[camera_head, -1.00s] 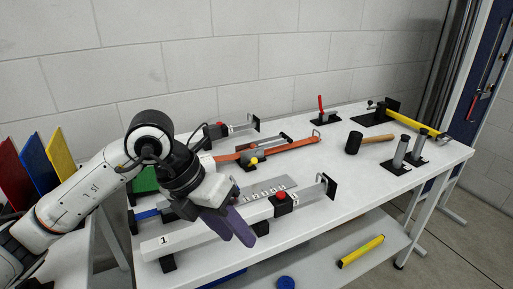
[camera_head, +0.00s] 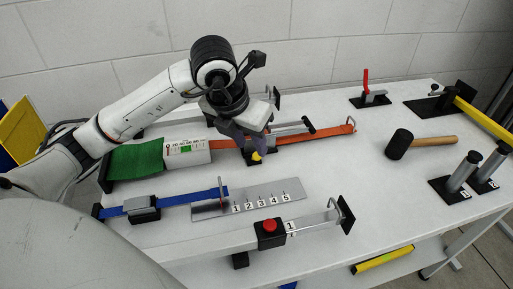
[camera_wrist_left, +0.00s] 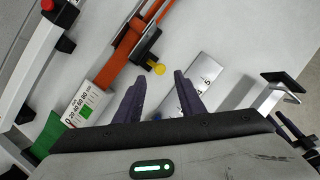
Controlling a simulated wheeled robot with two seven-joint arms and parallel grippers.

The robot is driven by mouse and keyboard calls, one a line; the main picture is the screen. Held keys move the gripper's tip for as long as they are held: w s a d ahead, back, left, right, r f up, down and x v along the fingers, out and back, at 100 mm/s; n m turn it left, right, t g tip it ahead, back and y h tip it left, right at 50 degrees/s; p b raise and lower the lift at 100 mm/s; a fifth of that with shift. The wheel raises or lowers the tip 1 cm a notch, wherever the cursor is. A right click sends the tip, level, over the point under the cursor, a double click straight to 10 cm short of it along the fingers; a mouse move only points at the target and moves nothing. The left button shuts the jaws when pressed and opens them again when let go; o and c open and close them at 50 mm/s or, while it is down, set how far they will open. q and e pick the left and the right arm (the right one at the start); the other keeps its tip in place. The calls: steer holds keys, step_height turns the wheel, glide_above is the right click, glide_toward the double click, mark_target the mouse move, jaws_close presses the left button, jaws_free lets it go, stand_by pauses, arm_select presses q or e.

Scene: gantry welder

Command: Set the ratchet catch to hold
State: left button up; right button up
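The ratchet with a black body (camera_wrist_left: 147,45) sits on an orange strap (camera_head: 330,133) on the table. Its catch has a yellow knob (camera_head: 257,156), which also shows in the wrist view (camera_wrist_left: 158,68) pointing toward my fingers. My left gripper (camera_head: 256,145) is over the ratchet in the head view and hides much of its body. In the wrist view its two purple fingers (camera_wrist_left: 160,88) are apart with nothing between them. The knob lies just beyond the fingertips, and I see no contact. My right gripper is in neither view.
A tension gauge box (camera_head: 187,151) with a green strap (camera_head: 136,160) adjoins the orange strap. A numbered metal plate (camera_head: 250,200), blue strap (camera_head: 175,201) and rail with a red button (camera_head: 269,226) lie in front. Clear tabletop lies between.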

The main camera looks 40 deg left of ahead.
mark_target(256, 155)
arm_select(q)
steer(key=shift+x, duration=2.4)
steer(key=shift+c, duration=0.2)
